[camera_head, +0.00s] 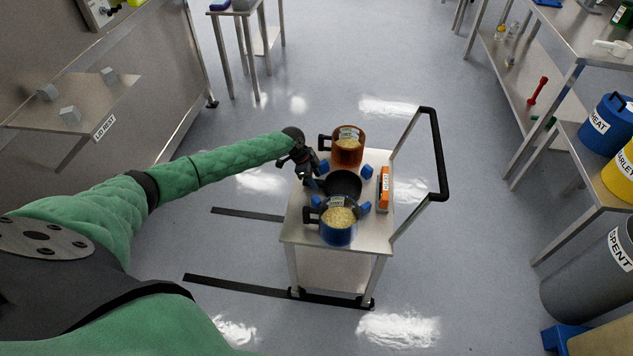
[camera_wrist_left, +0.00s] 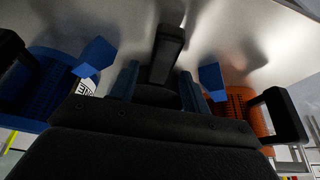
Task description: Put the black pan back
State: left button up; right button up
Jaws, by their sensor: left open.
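The black pan (camera_head: 343,184) sits on the steel cart between an orange-brown pot (camera_head: 347,150) and a blue pot (camera_head: 338,228). My left gripper (camera_head: 316,181) is over the cart's left side, at the pan's left edge. In the left wrist view, a black handle (camera_wrist_left: 166,50) shows between the two open fingers, and it appears to be the pan's. I cannot tell whether the fingers touch it. The blue pot (camera_wrist_left: 38,92) is at left and the orange pot (camera_wrist_left: 242,108) at right there. My right gripper is out of view.
Several blue blocks (camera_head: 367,171) sit around the pan on the cart top (camera_head: 376,235). An orange box (camera_head: 384,190) stands near the black push handle (camera_head: 439,160). A steel shelf (camera_head: 75,115) is at left, and shelves with drums (camera_head: 605,125) are at right. The floor between is mostly clear.

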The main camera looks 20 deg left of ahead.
pick_arm(q)
jog(key=b+v, duration=0.2)
jog(key=v, duration=0.8)
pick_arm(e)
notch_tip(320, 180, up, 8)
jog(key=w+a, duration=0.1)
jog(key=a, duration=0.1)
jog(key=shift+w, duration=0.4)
pick_arm(q)
jog(key=shift+s, duration=0.1)
